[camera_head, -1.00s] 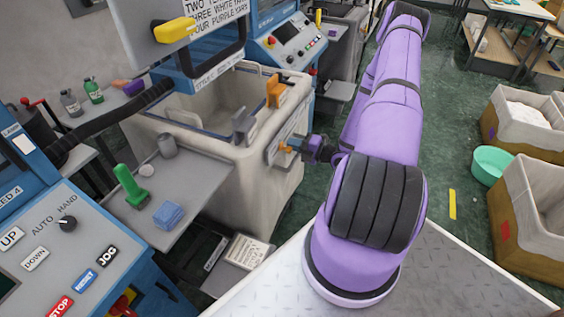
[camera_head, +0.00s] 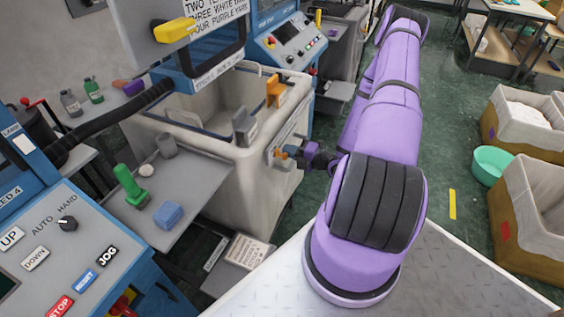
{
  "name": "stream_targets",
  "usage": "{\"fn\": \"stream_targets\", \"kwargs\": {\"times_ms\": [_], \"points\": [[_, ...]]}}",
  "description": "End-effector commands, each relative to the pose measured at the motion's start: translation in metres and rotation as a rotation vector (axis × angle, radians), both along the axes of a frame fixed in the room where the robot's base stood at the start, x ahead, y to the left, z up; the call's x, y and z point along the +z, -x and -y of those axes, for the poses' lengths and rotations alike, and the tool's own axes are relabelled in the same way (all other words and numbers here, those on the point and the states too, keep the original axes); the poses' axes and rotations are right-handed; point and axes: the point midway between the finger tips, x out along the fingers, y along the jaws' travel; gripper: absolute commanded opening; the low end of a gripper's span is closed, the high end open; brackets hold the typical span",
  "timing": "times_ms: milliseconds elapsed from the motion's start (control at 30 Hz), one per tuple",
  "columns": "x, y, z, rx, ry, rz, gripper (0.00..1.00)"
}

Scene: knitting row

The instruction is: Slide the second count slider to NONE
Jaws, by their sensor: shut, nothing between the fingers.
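My gripper (camera_head: 283,152) is shut and empty at the right outer side of the beige bin (camera_head: 240,185). Its tip is close against a small pale panel (camera_head: 286,163) on that side; I cannot tell whether it touches. A small orange piece shows at the tip, too small to tell whether it is a slider knob or part of the gripper. The second count slider and its NONE mark cannot be made out, and my gripper covers part of the panel.
An orange clip (camera_head: 274,92) and a grey clip (camera_head: 243,126) stand on the bin rim. A blue control panel (camera_head: 65,255) stands at left.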

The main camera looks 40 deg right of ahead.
Motion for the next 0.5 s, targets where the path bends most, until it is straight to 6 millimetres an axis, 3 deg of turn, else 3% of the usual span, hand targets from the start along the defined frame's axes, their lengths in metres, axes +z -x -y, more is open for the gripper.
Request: {"fn": "stream_targets", "kwargs": {"times_ms": [233, 500], "points": [[-0.0001, 0.0036, -0.0091, 0.001, -0.001, 0.0, 0.0], [-0.0001, 0.0018, -0.0047, -0.001, 0.0, 0.001, 0.0]]}}
